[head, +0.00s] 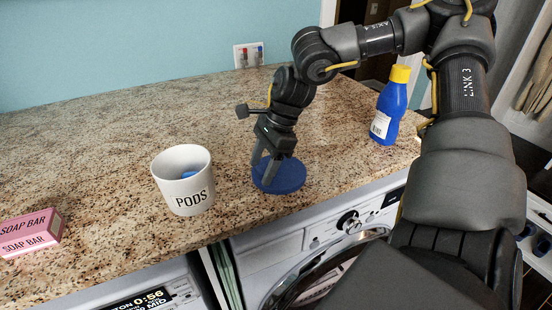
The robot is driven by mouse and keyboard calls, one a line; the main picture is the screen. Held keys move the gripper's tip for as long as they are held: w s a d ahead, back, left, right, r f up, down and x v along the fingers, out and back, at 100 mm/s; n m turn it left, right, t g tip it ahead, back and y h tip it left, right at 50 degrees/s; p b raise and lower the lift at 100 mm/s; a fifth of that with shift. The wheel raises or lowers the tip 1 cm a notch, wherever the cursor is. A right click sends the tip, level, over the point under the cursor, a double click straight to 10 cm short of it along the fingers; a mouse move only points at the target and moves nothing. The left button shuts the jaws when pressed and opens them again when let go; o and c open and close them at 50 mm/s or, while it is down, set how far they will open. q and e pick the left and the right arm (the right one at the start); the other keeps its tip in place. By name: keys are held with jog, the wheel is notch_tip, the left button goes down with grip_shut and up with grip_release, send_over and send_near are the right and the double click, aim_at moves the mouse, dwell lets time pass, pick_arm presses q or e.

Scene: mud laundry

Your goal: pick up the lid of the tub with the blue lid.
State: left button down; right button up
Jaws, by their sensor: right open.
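A round blue lid (289,178) lies flat on the speckled counter, right of the tub. The white tub (182,192) marked PODS stands upright and uncovered, with something blue inside. My right gripper (264,178) is directly over the lid, pointing down, with its fingers open. Its fingertips are at the lid's left part; I cannot tell whether they touch it. The fingers hide some of the lid. My left gripper is not in view.
A pink soap bar box (32,233) lies at the left front of the counter (100,130). A blue bottle with a yellow cap (389,108) stands at the right. Front-loading machines (325,240) are below the counter's front edge. The counter behind the tub is clear.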

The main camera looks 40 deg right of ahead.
jog(key=c, duration=1.1)
jog(key=shift+o, duration=0.2)
jog(key=shift+r, duration=0.1)
jog(key=shift+r, duration=0.3)
notch_tip(320, 180, up, 9)
jog(key=b, duration=0.2)
jog(key=shift+b, duration=0.35)
